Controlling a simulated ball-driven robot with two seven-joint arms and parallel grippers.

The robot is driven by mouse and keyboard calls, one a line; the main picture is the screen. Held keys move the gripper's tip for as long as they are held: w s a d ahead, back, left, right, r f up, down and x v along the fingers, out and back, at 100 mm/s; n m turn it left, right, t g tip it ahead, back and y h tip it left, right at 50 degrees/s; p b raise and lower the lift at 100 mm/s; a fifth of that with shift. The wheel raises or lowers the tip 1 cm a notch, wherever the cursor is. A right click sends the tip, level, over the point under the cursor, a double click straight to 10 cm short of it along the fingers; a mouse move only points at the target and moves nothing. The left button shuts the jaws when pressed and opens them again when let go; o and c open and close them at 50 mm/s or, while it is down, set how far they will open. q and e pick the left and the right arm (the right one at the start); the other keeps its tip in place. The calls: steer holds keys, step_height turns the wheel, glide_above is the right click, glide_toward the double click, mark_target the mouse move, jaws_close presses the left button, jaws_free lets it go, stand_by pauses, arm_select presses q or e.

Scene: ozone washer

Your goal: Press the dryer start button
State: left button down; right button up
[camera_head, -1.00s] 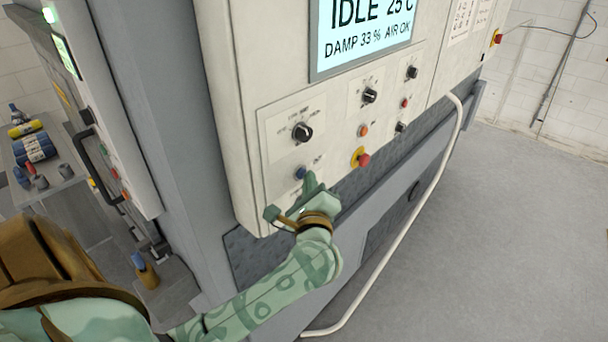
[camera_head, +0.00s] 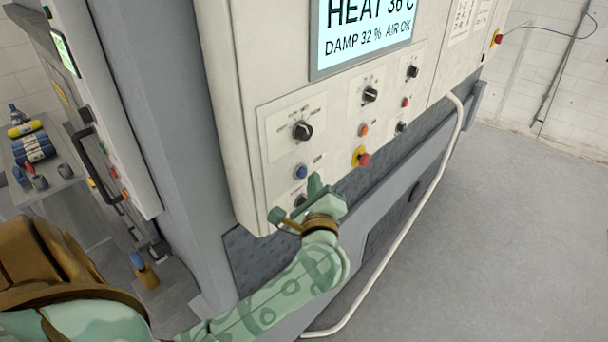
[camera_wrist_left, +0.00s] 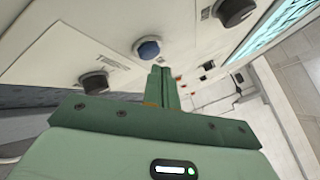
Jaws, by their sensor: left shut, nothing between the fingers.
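The dryer's cream control panel (camera_head: 240,130) fills the middle of the head view. Its screen (camera_head: 365,38) reads HEAT 36 C, DAMP 32 %, AIR OK. A blue button (camera_head: 300,172) sits below the large black knob (camera_head: 302,130) at the panel's lower left. The blue button also shows in the left wrist view (camera_wrist_left: 148,49). My left gripper (camera_head: 315,182) is shut and empty, just right of and below the blue button and apart from it. Its closed fingers also show in the left wrist view (camera_wrist_left: 162,85). My right gripper is not in view.
Other knobs, an orange button (camera_head: 363,130) and a red emergency stop on a yellow base (camera_head: 363,159) lie right of the blue button. A white hose (camera_head: 400,250) runs down the machine's right side. A bench (camera_head: 60,185) with bottles stands at the left. The right floor is clear.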

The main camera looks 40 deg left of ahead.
arm_select(q)
steer(key=shift+d, duration=0.15)
steer(key=d, duration=0.2)
steer(key=d+b, duration=0.1)
steer(key=d, duration=0.2)
steer(key=shift+s+b, duration=0.2)
steer(key=shift+b, duration=0.1)
stand_by(0.9)
